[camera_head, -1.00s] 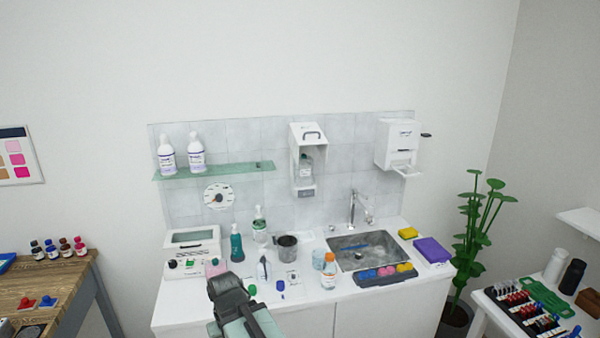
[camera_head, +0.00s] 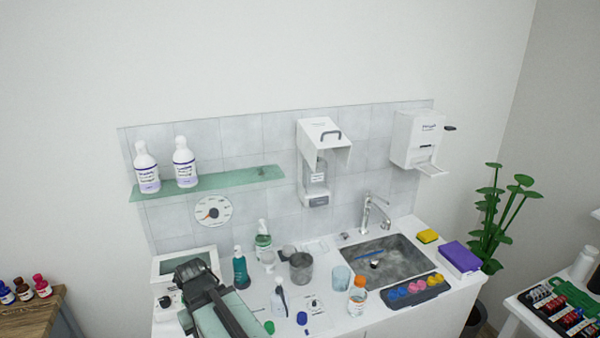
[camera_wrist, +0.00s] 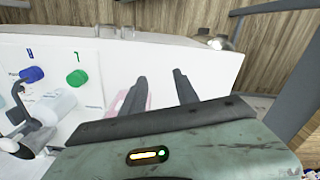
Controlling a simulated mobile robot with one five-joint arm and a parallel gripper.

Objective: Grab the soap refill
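Two white bottles with purple-and-white labels stand on the glass shelf, the left bottle (camera_head: 146,168) and the right bottle (camera_head: 184,163). A clear bottle (camera_head: 318,178) sits in the open wall dispenser (camera_head: 324,132). I cannot read which of these is the soap refill. My gripper (camera_head: 190,270) is over the counter's left end, below the shelf and apart from these bottles. In the wrist view my gripper (camera_wrist: 160,73) is open, its two dark fingers apart. A pink clear thing (camera_wrist: 134,96) shows beside and behind the left finger; nothing is clearly held.
The glass shelf (camera_head: 225,181) juts from the tiles above a round gauge (camera_head: 213,211). The counter holds a white device (camera_head: 165,268), a teal bottle (camera_head: 241,270), a grey cup (camera_head: 301,268), an orange-capped bottle (camera_head: 357,295) and the sink (camera_head: 385,262). The shelf's right half is mostly clear.

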